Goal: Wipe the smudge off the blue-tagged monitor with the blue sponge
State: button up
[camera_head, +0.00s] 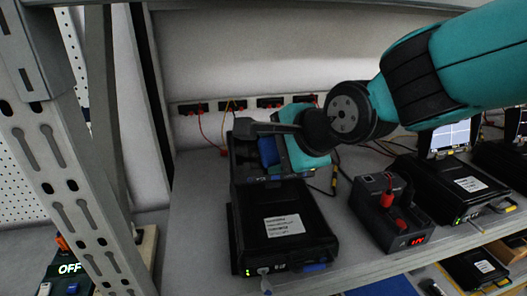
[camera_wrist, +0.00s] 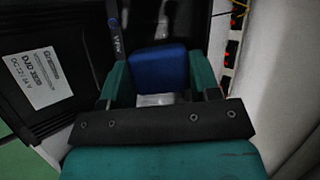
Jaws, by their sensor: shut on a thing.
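My gripper (camera_head: 268,152) is shut on the blue sponge (camera_head: 267,151), at the raised screen part of the left black monitor (camera_head: 245,225). That monitor has a blue tag (camera_head: 315,267) on its front edge. In the wrist view the sponge (camera_wrist: 158,70) sits between the two teal fingers of my gripper (camera_wrist: 158,82), against or just short of a dark surface (camera_wrist: 185,22). I cannot tell whether it touches.
A black power box (camera_head: 392,215) with red plugs stands right of the blue-tagged monitor. Another monitor (camera_head: 462,188) with a lit screen and a yellow tag is further right. A grey rack post (camera_head: 60,150) rises at left. Sockets with cables (camera_head: 235,106) line the back wall.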

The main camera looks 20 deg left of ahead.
aim_at(247, 156)
jog(key=shift+w+d, duration=0.5)
jog(key=shift+d, duration=0.4)
jog(key=shift+w+d, duration=0.5)
jog(key=shift+d, duration=0.4)
jog(key=shift+s+a, duration=0.6)
jog(key=shift+a, duration=0.5)
jog(key=shift+s+a, duration=0.6)
jog(key=shift+a, duration=0.55)
jog(key=shift+s+a, duration=0.6)
jog(key=shift+a, duration=0.5)
jog(key=shift+s+d+r+p, duration=0.25)
jog(key=shift+s+d+r, duration=0.15)
jog(key=shift+s+r, duration=0.25)
jog(key=shift+s+d+r+p, duration=0.35)
jog(key=shift+s+r, duration=0.25)
jog(key=shift+s, duration=0.1)
jog(key=shift+s+d+r+p, duration=0.2)
jog(key=shift+s+d+r, duration=0.2)
jog(key=shift+s+r, duration=0.25)
jog(key=shift+s+d+r+p, duration=0.2)
jog(key=shift+s+d+r, duration=0.1)
jog(key=shift+s+r, duration=0.2)
jog(key=shift+s+d+r+p, duration=0.2)
jog(key=shift+s+d+r, duration=0.05)
jog(key=shift+s+r, duration=0.25)
